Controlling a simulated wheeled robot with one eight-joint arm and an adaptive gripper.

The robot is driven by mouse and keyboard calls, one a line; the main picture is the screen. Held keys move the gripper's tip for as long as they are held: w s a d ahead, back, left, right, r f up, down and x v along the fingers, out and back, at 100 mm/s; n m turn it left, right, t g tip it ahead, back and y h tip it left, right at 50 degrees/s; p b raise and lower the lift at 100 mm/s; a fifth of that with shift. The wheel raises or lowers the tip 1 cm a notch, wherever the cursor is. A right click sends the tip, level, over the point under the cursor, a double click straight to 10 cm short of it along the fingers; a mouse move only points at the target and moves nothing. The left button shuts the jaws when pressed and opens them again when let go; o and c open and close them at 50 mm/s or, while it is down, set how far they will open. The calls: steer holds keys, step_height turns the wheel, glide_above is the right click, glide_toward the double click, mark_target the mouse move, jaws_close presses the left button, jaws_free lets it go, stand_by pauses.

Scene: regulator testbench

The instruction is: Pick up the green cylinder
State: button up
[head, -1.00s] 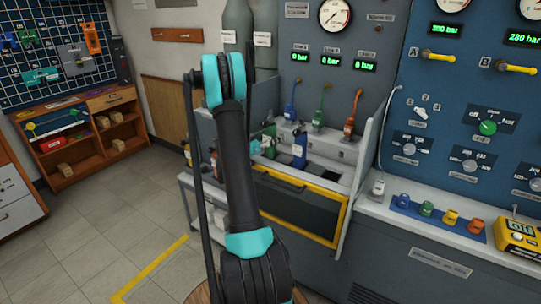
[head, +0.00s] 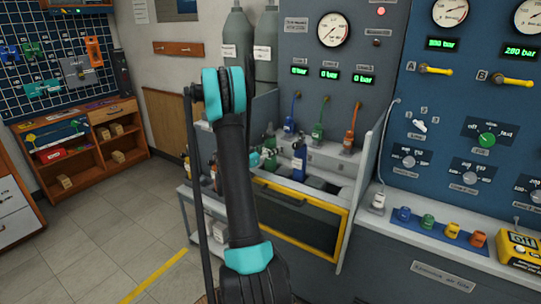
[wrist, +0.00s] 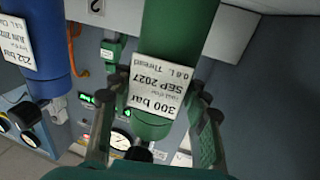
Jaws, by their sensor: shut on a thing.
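The green cylinder (wrist: 180,35) fills the upper middle of the wrist view, with a white label reading 300 bar and SEP 2027. My gripper (wrist: 155,90) is shut on it, one finger on each side at the label. A blue cylinder (wrist: 32,50) with its own white label stands to the left, apart from my fingers. In the head view my arm hides most of the gripper and the green cylinder. The blue cylinder (head: 299,160) shows there just right of my arm, at the bench.
A grey bench with a yellow-framed front (head: 300,225) and side panels surrounds the cylinder area. Blue, green and orange hose fittings (head: 320,130) stand behind it. The blue control panel (head: 470,130) is at right. Floor (head: 110,235) at left is clear.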

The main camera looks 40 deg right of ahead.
step_height(320, 180, up, 20)
steer(key=shift+f, duration=0.1)
stand_by(0.5)
